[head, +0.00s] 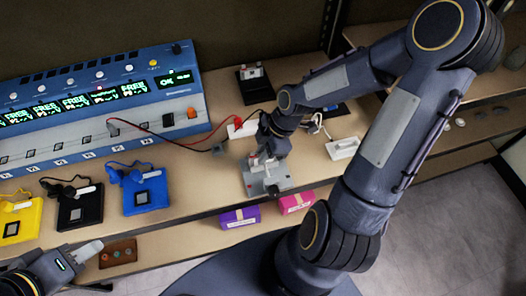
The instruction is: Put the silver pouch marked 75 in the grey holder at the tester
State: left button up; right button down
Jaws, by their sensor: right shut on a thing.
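My right gripper (268,163) points down over the grey holder (262,188) on the bench. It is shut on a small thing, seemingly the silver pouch. The gripper hides most of this thing, and I cannot read a 75. I cannot tell whether the held thing touches the holder or is inside it. Small red and dark parts show on the holder. The blue tester (150,98) with lit green displays stands at the back left.
Red and black leads cross the bench. Purple (240,216) and pink (297,202) boxes sit below the bench edge.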

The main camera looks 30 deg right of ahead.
jog(key=shift+s+f, duration=0.5)
jog(key=shift+f, duration=0.2)
dwell(1.4)
jog(key=shift+r, duration=0.1)
dwell(0.3)
jog(key=c, duration=1.5)
grip_release()
jog(key=shift+o, duration=0.3)
jog(key=shift+w+d+r, duration=0.1)
jog(key=shift+d+r, duration=0.05)
jog(key=shift+r, duration=0.25)
jog(key=shift+o, duration=0.6)
jog(key=v, duration=0.2)
jog(key=p+v, duration=0.1)
jog(key=v, duration=0.2)
jog(key=p+v, duration=0.1)
jog(key=v, duration=0.2)
jog(key=shift+w, duration=0.35)
jog(key=shift+r, duration=0.1)
jog(key=shift+r, duration=0.1)
